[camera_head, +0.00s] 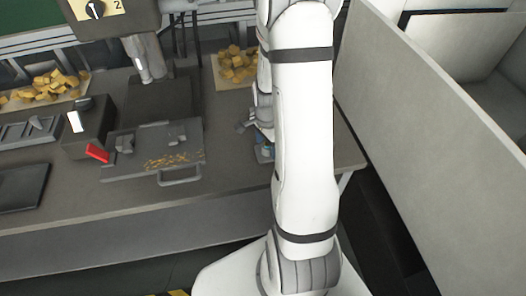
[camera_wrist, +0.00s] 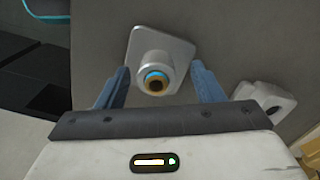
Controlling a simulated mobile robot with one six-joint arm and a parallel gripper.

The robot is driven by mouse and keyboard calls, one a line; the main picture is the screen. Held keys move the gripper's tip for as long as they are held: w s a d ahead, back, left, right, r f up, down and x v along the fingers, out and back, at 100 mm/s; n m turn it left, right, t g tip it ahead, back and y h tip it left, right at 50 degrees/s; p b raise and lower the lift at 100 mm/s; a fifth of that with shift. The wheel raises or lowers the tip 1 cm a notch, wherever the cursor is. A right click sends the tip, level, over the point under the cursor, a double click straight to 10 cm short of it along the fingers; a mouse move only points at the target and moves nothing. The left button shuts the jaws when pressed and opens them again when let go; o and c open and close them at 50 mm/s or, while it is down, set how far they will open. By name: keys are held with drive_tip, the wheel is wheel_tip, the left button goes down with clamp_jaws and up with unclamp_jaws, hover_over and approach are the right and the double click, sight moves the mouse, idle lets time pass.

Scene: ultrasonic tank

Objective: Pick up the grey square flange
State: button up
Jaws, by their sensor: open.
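The grey square flange (camera_wrist: 151,42) lies on the grey table in the wrist view. It has a square plate with rounded corners and a raised round hub with a blue ring and a brass-coloured bore. My gripper (camera_wrist: 160,78) is open, with its two blue fingers on either side of the hub and gaps showing on both sides. I cannot tell how far above the table the fingertips are. In the head view my arm hides most of the gripper and I cannot make out the flange clearly.
A second grey part (camera_wrist: 265,101) with a round hole lies right of my gripper in the wrist view. In the head view a tray (camera_head: 150,150) with a handle and small brass pieces is left of my arm. A light partition (camera_head: 430,110) stands to the right.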

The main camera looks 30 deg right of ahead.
drive_tip(key=c, duration=1.2)
drive_tip(key=shift+r, duration=0.15)
